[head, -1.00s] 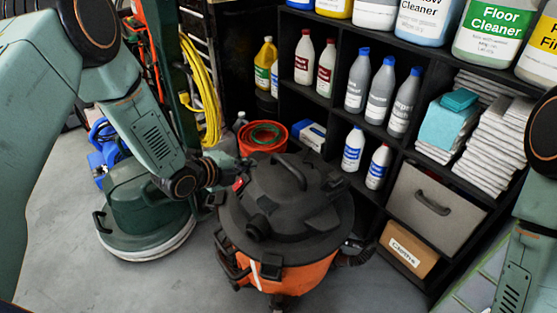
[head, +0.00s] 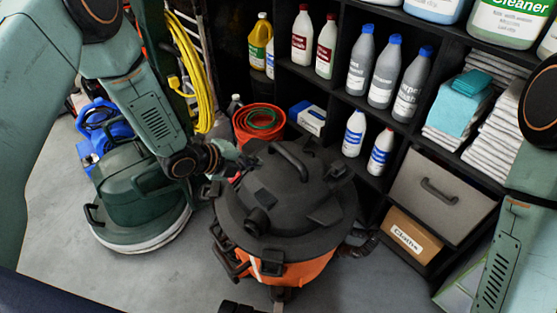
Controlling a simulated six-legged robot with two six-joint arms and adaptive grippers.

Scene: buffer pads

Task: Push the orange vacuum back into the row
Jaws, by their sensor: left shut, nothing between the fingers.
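The orange vacuum (head: 290,272) stands on the grey floor in the middle of the head view, upright, with a black lid and a black top handle. My left gripper (head: 238,163) is shut and empty at the lid's far left edge. It looks close to the lid or against it; I cannot tell if it touches. My right arm shows at the right edge, but its gripper is out of view. The green floor machine (head: 135,195) stands just left of the vacuum, behind my left arm.
A black shelf unit (head: 335,100) with bottles, towels and a grey bin (head: 430,195) stands close behind and right of the vacuum. A red bucket (head: 257,122) is behind it. A blue machine (head: 100,128) is at far left. Bare floor (head: 165,275) lies in front at left.

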